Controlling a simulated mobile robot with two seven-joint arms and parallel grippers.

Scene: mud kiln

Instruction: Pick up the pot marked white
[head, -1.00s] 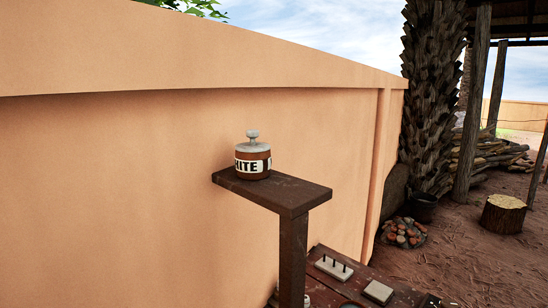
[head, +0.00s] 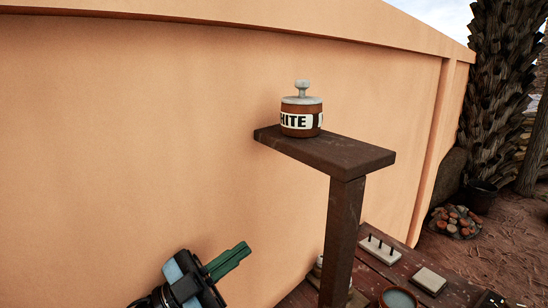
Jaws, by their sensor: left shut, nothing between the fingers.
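The pot marked white (head: 301,118) is a small brown jar with a pale lid and knob. Its label shows part of the word, "HITE", on a white band. It stands upright on a raised dark wooden shelf (head: 335,155) on a post, close to the wall. My left gripper (head: 238,254) is at the lower left of the head view, with green fingers together and nothing held. It is apart from the pot, lower in the picture and to its left. My right gripper is not in view.
An orange wall (head: 130,130) runs behind the shelf. The shelf post (head: 343,235) rises from a lower wooden bench. On the bench are a pegged block (head: 380,249), a pale slab (head: 429,281) and a bowl (head: 397,299). A palm trunk and a dark bucket stand at the right.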

